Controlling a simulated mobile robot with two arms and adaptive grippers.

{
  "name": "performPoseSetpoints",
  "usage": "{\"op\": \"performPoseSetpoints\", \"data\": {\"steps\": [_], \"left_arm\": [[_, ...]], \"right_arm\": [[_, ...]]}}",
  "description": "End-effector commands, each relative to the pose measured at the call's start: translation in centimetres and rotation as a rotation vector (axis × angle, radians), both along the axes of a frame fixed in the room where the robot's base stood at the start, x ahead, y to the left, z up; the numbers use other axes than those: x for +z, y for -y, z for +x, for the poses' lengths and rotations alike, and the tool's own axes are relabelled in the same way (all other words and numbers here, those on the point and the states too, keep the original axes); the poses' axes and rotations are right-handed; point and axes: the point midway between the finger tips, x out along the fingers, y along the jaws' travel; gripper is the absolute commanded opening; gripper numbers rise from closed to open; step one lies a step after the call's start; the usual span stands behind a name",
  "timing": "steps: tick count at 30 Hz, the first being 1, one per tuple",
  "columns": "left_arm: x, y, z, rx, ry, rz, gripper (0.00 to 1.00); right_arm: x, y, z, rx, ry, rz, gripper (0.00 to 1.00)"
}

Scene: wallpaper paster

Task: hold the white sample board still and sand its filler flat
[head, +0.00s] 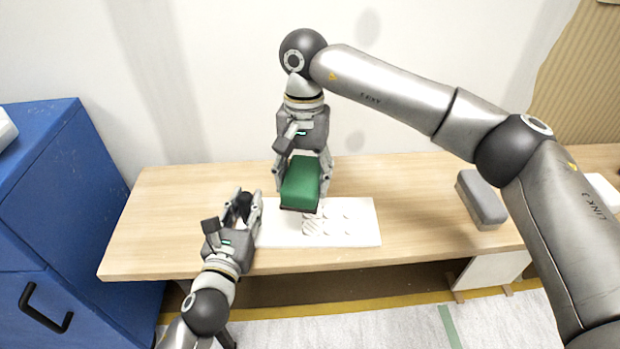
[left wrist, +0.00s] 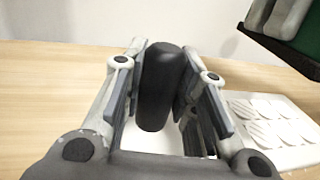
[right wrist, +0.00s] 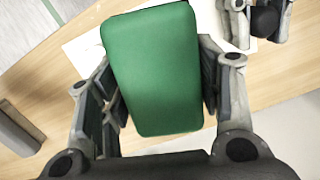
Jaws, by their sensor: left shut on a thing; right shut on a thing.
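The white sample board (head: 365,234) lies flat on the wooden table and bears several round filler patches (head: 338,218), which also show in the left wrist view (left wrist: 270,125). Some patches look hatched. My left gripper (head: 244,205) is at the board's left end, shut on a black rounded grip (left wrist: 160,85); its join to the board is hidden. My right gripper (head: 304,170) is shut on a green sanding block (head: 300,184) with a dark underside. The block fills the right wrist view (right wrist: 158,70) and appears raised above the board, hiding part of it.
A grey block (head: 482,200) lies on the table (head: 425,190) to the right, with a white object (head: 603,190) further right. A blue cabinet (head: 45,190) stands at the left. The wall (head: 220,80) rises behind the table. Bare tabletop lies between board and grey block.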

Motion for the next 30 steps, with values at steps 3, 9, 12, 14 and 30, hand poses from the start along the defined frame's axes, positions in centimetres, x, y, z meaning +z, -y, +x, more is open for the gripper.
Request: {"op": "performPoseSetpoints", "data": {"steps": [3, 9, 12, 14, 30], "left_arm": [[-0.7, 0.0, -0.1, 0.001, -0.014, 0.003, 0.0], [-0.7, 0.0, -0.1, 0.001, -0.015, 0.003, 0.0], [-0.7, 0.0, -0.1, 0.001, -0.015, 0.003, 0.0], [-0.8, 0.0, -0.1, 0.001, -0.015, 0.003, 0.0], [-0.8, 0.0, -0.1, 0.001, -0.016, 0.004, 0.0]], "right_arm": [[0.0, 0.0, 0.0, 0.0, 0.001, 0.0, 0.34], [-1.3, 0.0, 0.0, 0.0, -0.002, 0.0, 0.34], [-2.4, 0.0, -0.1, 0.001, -0.002, 0.0, 0.34], [-3.2, 0.0, 0.0, 0.001, -0.002, 0.001, 0.34], [-6.6, 0.0, 0.0, 0.001, 0.001, 0.0, 0.34]]}}
